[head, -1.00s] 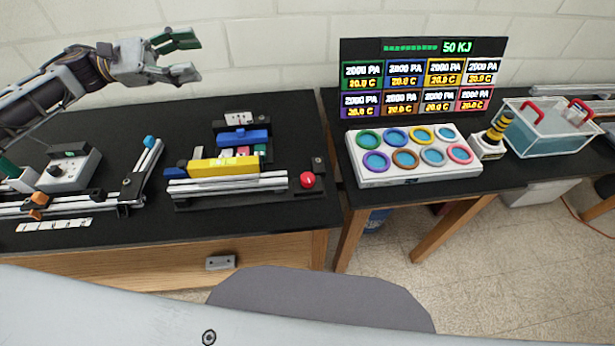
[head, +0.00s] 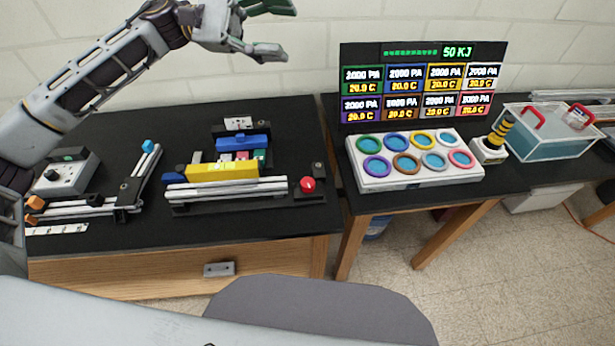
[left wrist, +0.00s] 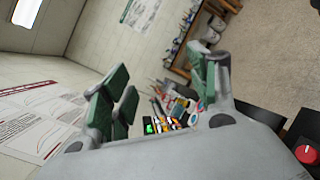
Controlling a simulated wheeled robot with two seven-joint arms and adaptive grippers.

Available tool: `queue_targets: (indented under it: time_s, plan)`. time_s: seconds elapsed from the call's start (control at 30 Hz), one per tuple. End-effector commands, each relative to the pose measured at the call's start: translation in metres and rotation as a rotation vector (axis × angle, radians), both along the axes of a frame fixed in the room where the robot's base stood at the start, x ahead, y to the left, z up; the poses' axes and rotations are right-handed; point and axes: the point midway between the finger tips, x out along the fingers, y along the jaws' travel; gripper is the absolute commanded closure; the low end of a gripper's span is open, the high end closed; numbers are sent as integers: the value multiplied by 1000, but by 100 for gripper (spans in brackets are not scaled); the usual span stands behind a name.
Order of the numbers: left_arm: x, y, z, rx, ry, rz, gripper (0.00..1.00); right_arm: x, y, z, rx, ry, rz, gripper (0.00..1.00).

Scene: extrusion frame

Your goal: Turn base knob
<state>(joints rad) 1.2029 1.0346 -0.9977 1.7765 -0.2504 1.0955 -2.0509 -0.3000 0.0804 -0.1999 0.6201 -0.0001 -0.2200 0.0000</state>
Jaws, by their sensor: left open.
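Several knob-like parts are in view, and I cannot tell which one is the base knob. A red round knob (head: 307,184) sits on a black block at the right end of the near rail fixture; a red knob (left wrist: 306,153) also shows at the right edge of the left wrist view. A grey box with a dark dial (head: 53,174) is at the far left. A white base with a black-and-yellow striped post (head: 497,133) stands on the right table. My left gripper (head: 272,29) is open and empty, high above the left table's back edge. My right gripper is not in view.
The rail fixture (head: 230,191) carries yellow and blue blocks. On the right table are a white panel with coloured rings (head: 412,177), a display board (head: 420,80) and a clear bin of liquid (head: 550,140). The left table (head: 285,118) is clear at its back right.

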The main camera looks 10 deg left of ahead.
Motion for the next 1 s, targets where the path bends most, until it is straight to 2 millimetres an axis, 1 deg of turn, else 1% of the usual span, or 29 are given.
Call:
queue_targets:
  time_s: [0.03,0.17,0.27,0.37,0.5,0.6,0.7,0.83,1.0]
  plan:
    - [-5,-14,1,17,-25,-28,40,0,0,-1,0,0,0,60]
    - [-17,-48,-6,84,-71,-93,40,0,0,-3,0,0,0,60]
    - [-27,-74,-15,156,-90,-142,40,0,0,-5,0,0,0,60]
    - [-37,-99,-29,245,-94,-186,40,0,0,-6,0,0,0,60]
    - [-51,-130,-56,404,-66,-231,40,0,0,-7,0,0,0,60]
    - [-57,-144,-78,519,-23,-238,40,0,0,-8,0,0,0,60]
    - [-61,-153,-99,626,24,-231,40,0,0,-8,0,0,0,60]
    - [-64,-160,-126,755,95,-205,40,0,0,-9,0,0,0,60]
    - [-65,-163,-160,907,198,-145,40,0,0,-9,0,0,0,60]
